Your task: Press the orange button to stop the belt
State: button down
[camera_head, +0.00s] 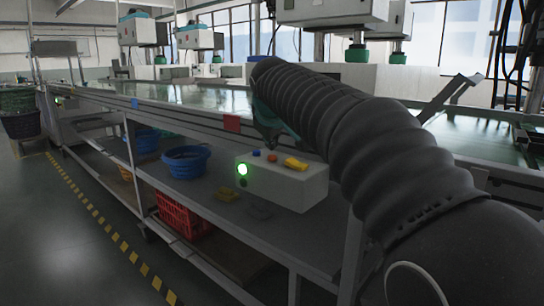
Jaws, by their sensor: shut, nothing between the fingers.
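A pale grey control box (285,184) stands on the shelf beside the belt line. On its top are an orange button (272,158), a blue button (256,153) to its left and a yellow piece (296,163) to its right. My gripper (277,143) points down above and behind the box top, near the orange button, and is shut and empty. My dark ribbed arm hides part of it. I cannot tell whether the fingertips touch anything. The belt (190,95) runs behind the box.
Blue baskets (186,163) stand on the shelf to the left. A red crate (180,216) sits below. A red tag (232,123) hangs on the belt's side rail.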

aim_at(272, 156)
jog(key=shift+f, duration=0.1)
jog(key=shift+f, duration=0.3)
jog(key=shift+f+b, duration=0.5)
dwell(0.8)
jog(key=shift+r, duration=0.1)
jog(key=shift+r+p, duration=0.8)
jog(key=shift+p, duration=0.1)
notch_tip(272, 156, up, 3)
jog(key=shift+f+p, duration=0.2)
jog(key=shift+p, duration=1)
jog(key=shift+r, duration=1.15)
